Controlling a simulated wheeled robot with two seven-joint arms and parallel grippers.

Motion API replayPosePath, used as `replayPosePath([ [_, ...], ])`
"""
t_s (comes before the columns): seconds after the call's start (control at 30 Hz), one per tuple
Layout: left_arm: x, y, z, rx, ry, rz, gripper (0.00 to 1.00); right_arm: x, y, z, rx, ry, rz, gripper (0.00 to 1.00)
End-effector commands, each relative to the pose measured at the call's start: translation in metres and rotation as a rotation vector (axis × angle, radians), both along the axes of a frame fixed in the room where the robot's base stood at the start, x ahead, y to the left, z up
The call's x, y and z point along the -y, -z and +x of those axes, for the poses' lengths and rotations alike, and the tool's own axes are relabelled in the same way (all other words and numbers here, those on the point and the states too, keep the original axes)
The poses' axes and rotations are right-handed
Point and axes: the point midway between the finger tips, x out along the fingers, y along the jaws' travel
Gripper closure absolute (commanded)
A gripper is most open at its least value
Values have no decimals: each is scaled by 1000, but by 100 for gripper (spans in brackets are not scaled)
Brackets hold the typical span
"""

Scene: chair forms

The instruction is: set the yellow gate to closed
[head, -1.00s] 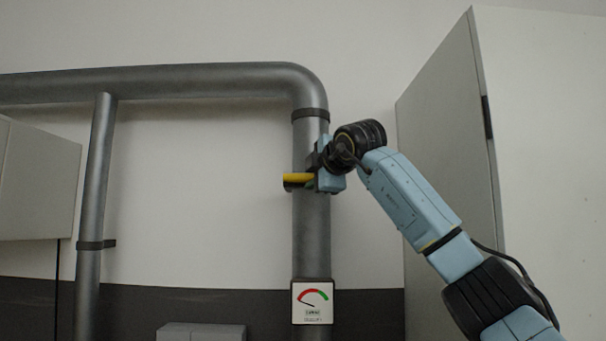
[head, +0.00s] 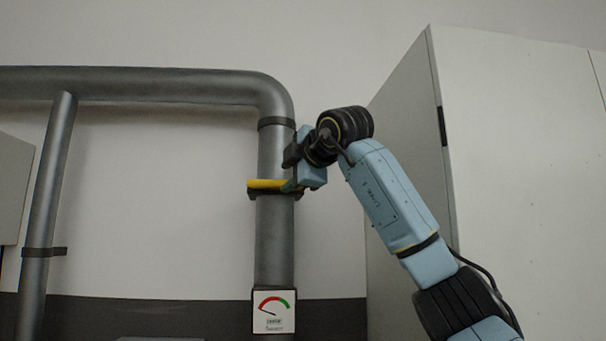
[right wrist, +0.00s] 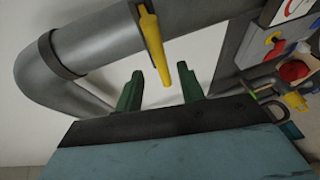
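The yellow gate (head: 266,184) is a bar-like handle on a dark collar of the vertical grey pipe (head: 275,230), lying across its front. In the right wrist view the yellow gate (right wrist: 154,45) is a long tapered lever reaching down from the pipe. My right gripper (head: 291,186) is at the right end of the bar, partly hiding it. In the right wrist view its green fingers (right wrist: 158,74) are spread, with the lever's end between them and gaps visible on both sides. My left gripper is not in view.
A gauge plate (head: 273,312) sits low on the pipe, its needle towards the red left side. A tall pale cabinet (head: 520,150) stands at the right. A box with a red knob (right wrist: 293,71) shows in the right wrist view. A thinner pipe (head: 45,190) stands left.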

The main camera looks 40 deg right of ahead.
Motion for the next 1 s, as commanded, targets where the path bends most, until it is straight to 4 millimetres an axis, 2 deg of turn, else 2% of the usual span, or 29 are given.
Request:
replayPosePath([
  [0.1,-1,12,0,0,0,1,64,-6,-3,-26,4,-1,-1,61],
  [0.33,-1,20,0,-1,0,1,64,-13,-10,-57,1,-1,0,61],
  [0.5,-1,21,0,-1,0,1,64,-15,-12,-64,0,0,0,61],
  [1.0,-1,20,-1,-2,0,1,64,-15,-12,-64,0,0,0,61],
])
